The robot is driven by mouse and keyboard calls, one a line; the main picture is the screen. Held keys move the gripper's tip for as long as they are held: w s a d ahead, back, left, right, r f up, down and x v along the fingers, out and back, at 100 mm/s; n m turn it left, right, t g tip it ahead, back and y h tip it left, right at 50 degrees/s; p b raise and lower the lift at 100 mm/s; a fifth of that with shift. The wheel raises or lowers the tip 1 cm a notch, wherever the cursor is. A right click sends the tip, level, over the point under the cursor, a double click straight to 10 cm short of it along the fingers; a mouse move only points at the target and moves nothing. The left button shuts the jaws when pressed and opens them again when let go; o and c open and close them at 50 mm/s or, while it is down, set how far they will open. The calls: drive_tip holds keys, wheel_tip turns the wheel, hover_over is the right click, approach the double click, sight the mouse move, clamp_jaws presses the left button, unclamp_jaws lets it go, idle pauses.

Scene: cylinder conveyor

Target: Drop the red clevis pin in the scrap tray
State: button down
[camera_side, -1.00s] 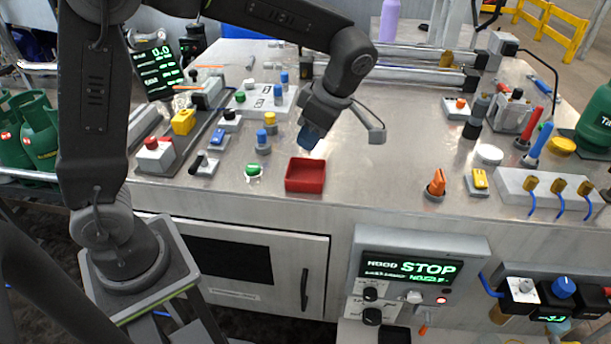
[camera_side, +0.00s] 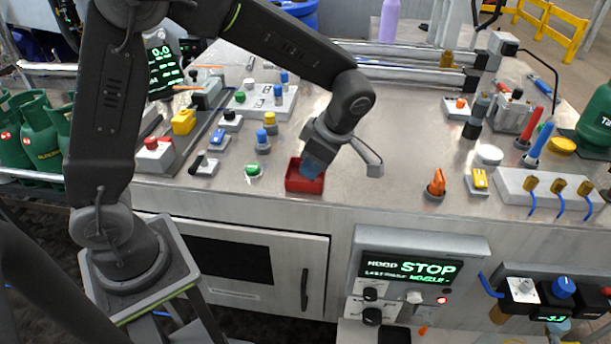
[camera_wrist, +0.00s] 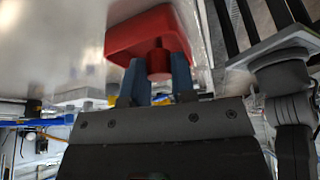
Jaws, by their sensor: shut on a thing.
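The scrap tray (camera_side: 292,182) is a small red open box near the front edge of the metal bench. My gripper (camera_side: 313,168) is right at the tray, with its blue fingers over its right part in the side view. In the wrist view the blue fingers of my gripper (camera_wrist: 156,70) are shut on the red clevis pin (camera_wrist: 159,62). The red tray (camera_wrist: 125,38) shows just beyond the pin. In the side view the pin is hidden by the fingers. I cannot tell whether the pin touches the tray.
A green button (camera_side: 252,170) sits just left of the tray, with a blue-topped knob (camera_side: 262,140) behind it. An orange switch (camera_side: 436,184) and a yellow one (camera_side: 480,180) stand further right. The bench between the tray and the orange switch is clear.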

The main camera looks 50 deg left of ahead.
drive_tip(key=c, duration=0.9)
unclamp_jaws()
drive_tip(key=shift+o, duration=0.2)
drive_tip(key=v, duration=1.4)
drive_tip(key=shift+f, duration=0.1)
drive_tip(key=s+a+m+t+h, duration=0.2)
drive_tip(key=s+a+m+t, duration=0.1)
drive_tip(key=s+m, duration=0.6)
drive_tip(key=s+a+f+m+t+h, duration=0.1)
drive_tip(key=s+a+m+t, duration=0.2)
drive_tip(key=s+m, duration=0.6)
drive_tip(key=m+t, duration=0.1)
drive_tip(key=m, duration=0.5)
drive_tip(key=shift+s+f+t+h, duration=0.3)
drive_tip(key=shift+f+t+h, duration=0.05)
drive_tip(key=shift+t+h, duration=0.05)
